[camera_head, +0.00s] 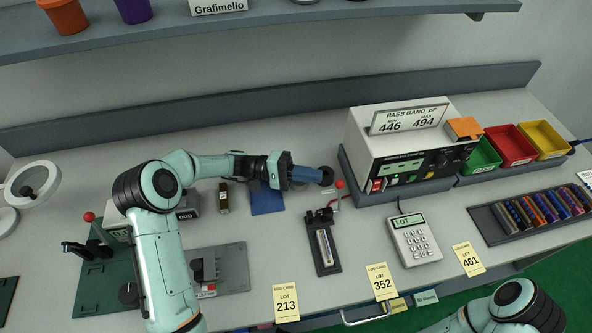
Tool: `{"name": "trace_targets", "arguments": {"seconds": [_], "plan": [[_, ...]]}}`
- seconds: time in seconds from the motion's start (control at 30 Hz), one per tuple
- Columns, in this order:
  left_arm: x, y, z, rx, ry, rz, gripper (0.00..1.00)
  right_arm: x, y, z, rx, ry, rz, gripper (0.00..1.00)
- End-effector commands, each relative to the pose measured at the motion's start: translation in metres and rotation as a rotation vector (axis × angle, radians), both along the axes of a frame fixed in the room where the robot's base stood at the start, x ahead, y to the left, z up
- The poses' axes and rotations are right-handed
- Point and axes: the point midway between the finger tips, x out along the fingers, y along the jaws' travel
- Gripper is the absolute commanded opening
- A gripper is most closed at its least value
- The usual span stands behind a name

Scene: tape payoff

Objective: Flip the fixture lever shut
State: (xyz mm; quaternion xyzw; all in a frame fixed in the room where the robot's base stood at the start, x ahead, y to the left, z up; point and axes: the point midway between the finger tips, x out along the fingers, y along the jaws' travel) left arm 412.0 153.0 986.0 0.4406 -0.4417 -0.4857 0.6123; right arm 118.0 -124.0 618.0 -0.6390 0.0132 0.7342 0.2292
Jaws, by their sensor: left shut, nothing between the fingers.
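A dark fixture (327,262) lies on the bench right of the middle, with a pale, ruler-like part (325,243) along it. Its lever (335,200) stands up at the far end and carries a red knob (340,184). My left gripper (326,176) reaches in from the left and is shut and empty. Its fingertips are just left of the red knob in the picture; I cannot tell whether they touch. My right arm (513,297) shows at the bottom right, with its gripper out of view.
A pass-band meter (397,148) stands at the back right, beside green, red and yellow bins (512,147). A keypad unit (416,239) sits right of the fixture. Another red-knobbed lever (89,217) stands on a green plate at the left. A shelf (270,20) runs above.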

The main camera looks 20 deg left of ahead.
Motion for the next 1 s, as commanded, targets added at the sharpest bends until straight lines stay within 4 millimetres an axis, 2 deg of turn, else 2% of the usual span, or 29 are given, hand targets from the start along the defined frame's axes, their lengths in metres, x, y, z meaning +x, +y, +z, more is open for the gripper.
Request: {"name": "trace_targets", "arguments": {"seconds": [0.1,0.3,0.7,1.0], "plan": [[0.002,-0.018,0.003,-0.001,0.002,-0.003,0.0,0.003,0.0,0.004,0.0,-0.003,0.0,0.43],[0.004,-0.032,0.004,0.0,0.001,-0.001,0.0,0.004,0.0,0.006,0.0,-0.005,0.001,0.43],[0.004,-0.033,0.003,0.002,-0.001,0.0,0.0,0.003,0.0,0.005,0.0,-0.003,0.0,0.43],[0.001,-0.035,0.005,0.032,-0.044,0.0,0.0,-0.003,0.0,-0.005,0.0,0.003,0.0,0.43]]}}
